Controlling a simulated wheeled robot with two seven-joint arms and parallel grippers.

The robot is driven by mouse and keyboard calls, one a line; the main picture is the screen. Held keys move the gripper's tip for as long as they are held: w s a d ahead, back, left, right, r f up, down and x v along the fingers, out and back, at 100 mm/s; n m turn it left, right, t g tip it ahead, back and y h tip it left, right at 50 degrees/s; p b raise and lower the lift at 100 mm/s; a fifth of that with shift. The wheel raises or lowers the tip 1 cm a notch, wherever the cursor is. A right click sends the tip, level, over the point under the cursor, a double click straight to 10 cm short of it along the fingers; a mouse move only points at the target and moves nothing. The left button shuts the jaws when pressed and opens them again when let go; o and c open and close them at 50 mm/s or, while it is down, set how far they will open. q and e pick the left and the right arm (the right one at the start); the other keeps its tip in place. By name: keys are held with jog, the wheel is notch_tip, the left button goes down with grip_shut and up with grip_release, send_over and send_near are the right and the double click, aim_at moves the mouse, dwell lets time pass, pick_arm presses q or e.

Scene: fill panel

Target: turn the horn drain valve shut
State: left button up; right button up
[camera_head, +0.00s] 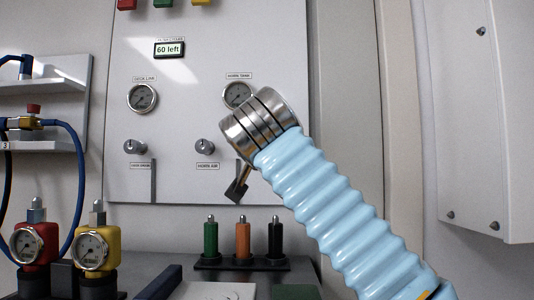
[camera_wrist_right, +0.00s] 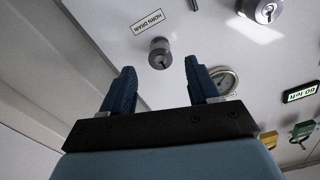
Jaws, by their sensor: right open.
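The horn drain valve (camera_wrist_right: 160,53) is a round grey metal knob with a dark slot in its face, on the white panel. Its label, reading HORN DRAIN (camera_wrist_right: 147,21), is beside it in the right wrist view. My right gripper (camera_wrist_right: 162,85) is open and empty, its two dark blue fingers apart. The knob shows beyond the fingertips, in line with the gap between them; I see no contact. In the head view my right arm, with its light blue sleeve, covers this valve and the gripper. My left gripper is in neither view.
A similar knob labelled HORN AIR (camera_head: 205,147) sits left of my arm. The horn tank gauge (camera_head: 237,94) is just above my wrist. Green, orange and black bottles (camera_head: 243,240) stand below the panel. A dark piece on a brass stem (camera_head: 238,187) hangs near my wrist.

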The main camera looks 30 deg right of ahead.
jog(key=v, duration=0.8)
jog(key=shift+s, duration=0.15)
jog(key=shift+a, duration=0.2)
